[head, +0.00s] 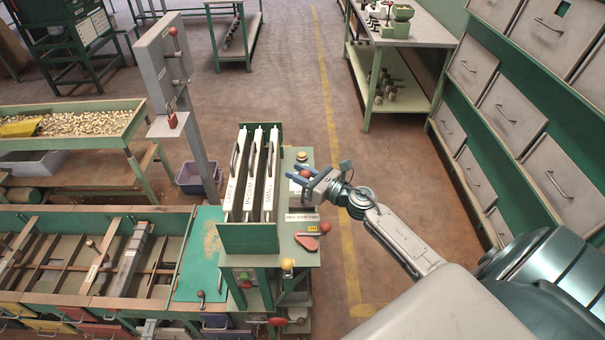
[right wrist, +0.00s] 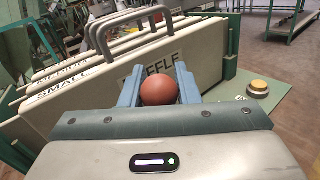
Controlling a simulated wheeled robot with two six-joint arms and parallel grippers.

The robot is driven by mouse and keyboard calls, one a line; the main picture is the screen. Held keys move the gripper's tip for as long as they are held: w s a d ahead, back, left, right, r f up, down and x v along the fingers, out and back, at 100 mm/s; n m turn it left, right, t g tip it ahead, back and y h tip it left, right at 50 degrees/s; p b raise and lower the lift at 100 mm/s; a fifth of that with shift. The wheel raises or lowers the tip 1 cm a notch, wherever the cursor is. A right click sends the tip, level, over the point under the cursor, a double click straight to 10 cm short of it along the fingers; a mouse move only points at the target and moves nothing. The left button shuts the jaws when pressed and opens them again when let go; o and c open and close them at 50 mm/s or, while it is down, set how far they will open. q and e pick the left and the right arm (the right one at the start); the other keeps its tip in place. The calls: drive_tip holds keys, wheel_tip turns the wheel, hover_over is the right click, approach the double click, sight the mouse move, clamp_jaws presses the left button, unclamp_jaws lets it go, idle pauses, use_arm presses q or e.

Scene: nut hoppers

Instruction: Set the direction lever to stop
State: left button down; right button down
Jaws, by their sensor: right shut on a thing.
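My right gripper (head: 299,175) reaches in from the right over the green machine's side panel. Its blue fingers are closed around a red ball knob (head: 305,173), apparently the direction lever's. The knob sits between both fingers in the right wrist view (right wrist: 159,91). The shaft below it is hidden, so its exact setting cannot be told. A white plate (head: 301,217) reading REV STOP FWD lies on the panel, nearer than the knob. My left gripper is not in view.
Upright sieve plates (head: 252,180) stand in the green frame left of my gripper. A yellow button (head: 301,156) sits beyond it. A red-knobbed lever (head: 325,228) beside a yellow ON label and a yellow knob (head: 287,264) are nearer. Open floor lies right of the machine.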

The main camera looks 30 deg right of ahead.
drive_tip(key=shift+a+f, duration=0.3)
drive_tip(key=shift+f, duration=0.2)
drive_tip(key=c, duration=1.2)
unclamp_jaws()
drive_tip(key=shift+c, duration=0.2)
drive_tip(key=shift+o, duration=0.7)
drive_tip(key=shift+r, duration=0.2)
drive_tip(key=shift+d, duration=0.1)
